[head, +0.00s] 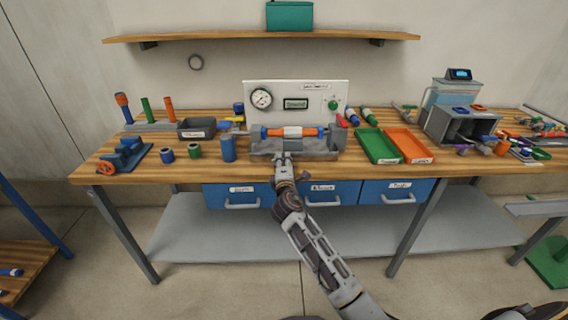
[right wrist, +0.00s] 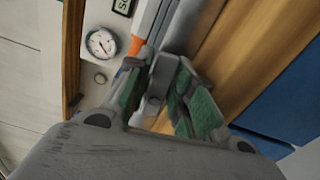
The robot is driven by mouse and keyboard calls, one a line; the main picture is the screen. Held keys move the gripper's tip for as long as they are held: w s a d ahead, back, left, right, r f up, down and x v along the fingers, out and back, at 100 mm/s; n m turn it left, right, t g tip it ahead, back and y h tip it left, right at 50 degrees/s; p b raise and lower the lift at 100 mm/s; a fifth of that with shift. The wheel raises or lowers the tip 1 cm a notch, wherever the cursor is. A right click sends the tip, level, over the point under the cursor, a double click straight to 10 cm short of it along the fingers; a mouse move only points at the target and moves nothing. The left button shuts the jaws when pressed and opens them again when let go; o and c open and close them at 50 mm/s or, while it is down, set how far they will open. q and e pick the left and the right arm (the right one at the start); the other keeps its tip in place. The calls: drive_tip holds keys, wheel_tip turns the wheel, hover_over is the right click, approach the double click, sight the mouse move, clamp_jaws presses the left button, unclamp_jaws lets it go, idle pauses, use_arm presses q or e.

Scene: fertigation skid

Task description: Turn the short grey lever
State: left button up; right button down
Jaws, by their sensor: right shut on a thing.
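The grey test fixture (head: 322,154) sits mid-bench and holds an orange and blue cylinder with a white middle band (head: 292,132). My right gripper (head: 284,157) reaches the fixture's front, left of its middle. In the right wrist view, my right gripper's green-padded fingers (right wrist: 160,92) are closed around the short grey lever (right wrist: 156,80). The lever is mostly hidden by my gripper in the head view. Its exact angle is hard to tell. My left gripper is not in view.
A white panel with a round gauge (head: 262,99), a small display and a green knob (head: 334,105) stands behind the fixture. A blue cylinder (head: 228,149) stands to the left. Green (head: 378,160) and orange trays (head: 425,158) lie to the right. Blue drawers (head: 237,203) are below.

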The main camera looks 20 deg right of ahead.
idle(0.3)
drive_tip(key=c, duration=1.4)
unclamp_jaws()
drive_tip(key=shift+o, duration=0.2)
drive_tip(key=shift+f, duration=0.1)
drive_tip(key=shift+f, duration=0.1)
drive_tip(key=v, duration=0.8)
drive_tip(key=shift+r, duration=0.4)
drive_tip(key=shift+o, duration=0.4)
